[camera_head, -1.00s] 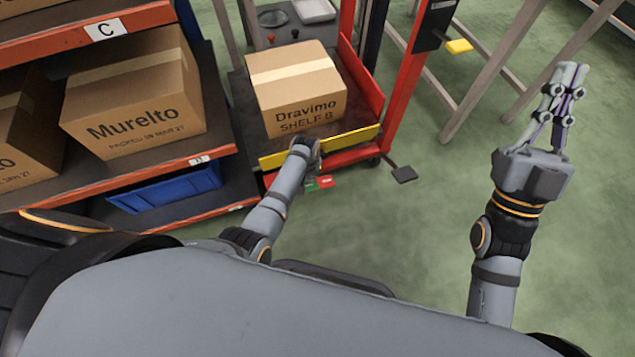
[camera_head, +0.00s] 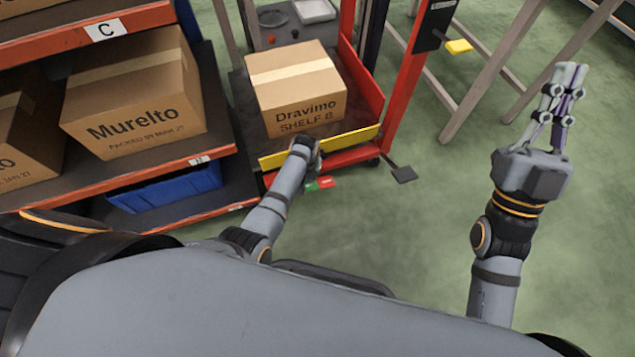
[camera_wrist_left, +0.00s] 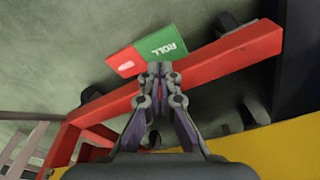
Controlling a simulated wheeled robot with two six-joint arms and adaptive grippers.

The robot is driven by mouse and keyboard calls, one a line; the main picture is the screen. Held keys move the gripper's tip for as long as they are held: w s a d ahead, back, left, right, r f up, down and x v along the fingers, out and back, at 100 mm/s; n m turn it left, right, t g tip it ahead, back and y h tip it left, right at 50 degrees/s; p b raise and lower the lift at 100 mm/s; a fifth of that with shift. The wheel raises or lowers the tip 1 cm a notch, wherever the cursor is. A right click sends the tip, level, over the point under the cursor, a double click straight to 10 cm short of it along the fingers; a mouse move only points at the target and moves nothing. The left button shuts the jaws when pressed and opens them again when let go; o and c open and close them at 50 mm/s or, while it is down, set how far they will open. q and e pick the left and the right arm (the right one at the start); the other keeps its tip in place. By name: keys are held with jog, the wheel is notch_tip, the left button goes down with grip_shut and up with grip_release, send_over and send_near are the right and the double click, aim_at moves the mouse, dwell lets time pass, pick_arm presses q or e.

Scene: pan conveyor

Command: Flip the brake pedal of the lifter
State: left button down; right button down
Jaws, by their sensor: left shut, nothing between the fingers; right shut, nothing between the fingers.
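The lifter is a red frame with a yellow front edge (camera_head: 330,147). Its brake pedal (camera_head: 326,182) shows low at its front as a small red and green plate. In the left wrist view the pedal (camera_wrist_left: 162,46) has a green half marked ROLL and a red half. My left gripper (camera_wrist_left: 158,70) is shut and empty, its fingertips at the lower edge of the green half. I cannot tell whether they touch it. In the head view its own wrist mostly hides it. My right gripper (camera_head: 563,70) is shut and empty, raised over open floor.
A carton marked Dravimo (camera_head: 297,90) rests on the lifter's platform. A shelf on the left holds a Murelto carton (camera_head: 135,95) and a blue bin (camera_head: 168,190). The green floor in front is clear.

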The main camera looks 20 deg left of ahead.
aim_at(310, 184)
pick_arm(q)
jog(key=shift+f+b, duration=1.4)
jog(key=shift+f, duration=0.75)
dwell(0.9)
notch_tip(310, 184, up, 7)
jog(key=p, duration=0.8)
jog(key=shift+r, duration=0.15)
